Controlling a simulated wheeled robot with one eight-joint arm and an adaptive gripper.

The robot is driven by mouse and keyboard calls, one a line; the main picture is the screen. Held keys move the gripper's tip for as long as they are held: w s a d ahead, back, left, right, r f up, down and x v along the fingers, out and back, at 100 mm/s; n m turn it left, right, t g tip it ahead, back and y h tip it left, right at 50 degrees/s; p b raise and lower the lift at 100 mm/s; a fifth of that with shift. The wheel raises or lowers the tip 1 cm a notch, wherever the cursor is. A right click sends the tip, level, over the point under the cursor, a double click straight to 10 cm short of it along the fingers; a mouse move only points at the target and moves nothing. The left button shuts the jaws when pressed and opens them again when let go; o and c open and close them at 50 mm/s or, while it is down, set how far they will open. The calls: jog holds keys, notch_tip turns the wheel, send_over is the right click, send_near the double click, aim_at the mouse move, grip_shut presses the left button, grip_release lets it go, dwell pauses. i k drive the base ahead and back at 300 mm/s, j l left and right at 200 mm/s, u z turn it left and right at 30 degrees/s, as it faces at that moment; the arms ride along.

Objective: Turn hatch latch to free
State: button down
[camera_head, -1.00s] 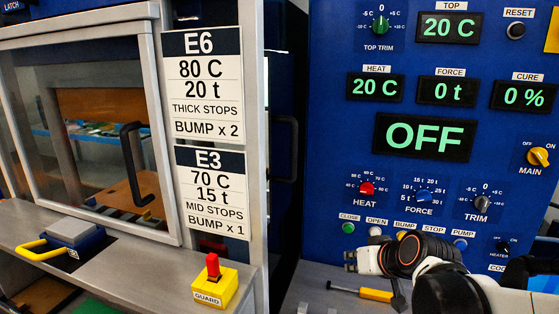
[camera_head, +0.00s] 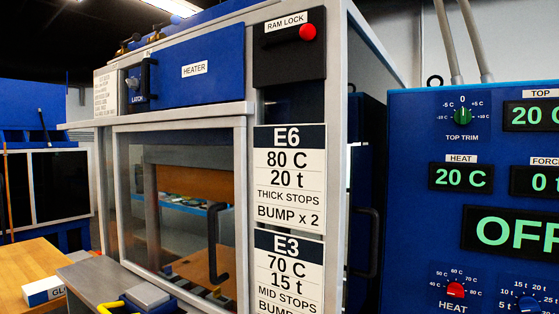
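The hatch latch (camera_head: 134,84) is a small silver knob on a dark plate marked LATCH, at the left end of the blue heater hatch (camera_head: 200,68). The hatch is high on the press housing and looks shut. A black handle (camera_head: 149,78) stands just right of the latch. The latch is small in view, and I cannot tell its exact turn. My gripper does not show in this view.
Below is a framed glass door (camera_head: 190,215) with a black handle. A red RAM LOCK button (camera_head: 307,32) is right of the hatch. The blue control panel (camera_head: 408,140) stands at right. A wooden table (camera_head: 30,262) is at lower left.

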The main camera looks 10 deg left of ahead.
aim_at(134, 84)
jog(key=u, duration=1.25)
